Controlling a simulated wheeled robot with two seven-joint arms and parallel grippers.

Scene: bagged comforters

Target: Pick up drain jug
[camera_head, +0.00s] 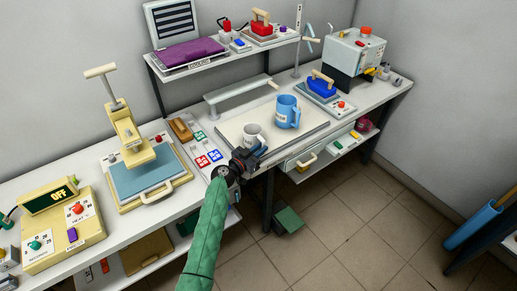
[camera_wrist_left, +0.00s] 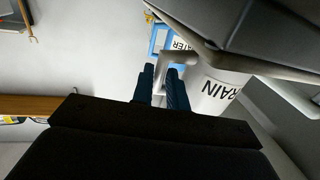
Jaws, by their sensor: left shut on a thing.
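The white drain jug (camera_head: 251,138) stands at the front left of the pale board on the bench, beside my left gripper. In the left wrist view the drain jug (camera_wrist_left: 212,92) shows part of its dark lettering, "RAIN", and its handle reaches toward my fingers. My left gripper (camera_head: 250,156) comes in from the front on a green-sleeved arm. In the wrist view the dark fingers of the left gripper (camera_wrist_left: 164,75) are closed about the jug's handle. A larger blue jug (camera_head: 287,110) stands behind and to the right. My right gripper is not in view.
A raised pale bar (camera_head: 238,90) stands behind the jugs. A heat press (camera_head: 140,150) is to the left, and a blue-handled device (camera_head: 322,85) to the right. The tiled floor in front is mostly clear.

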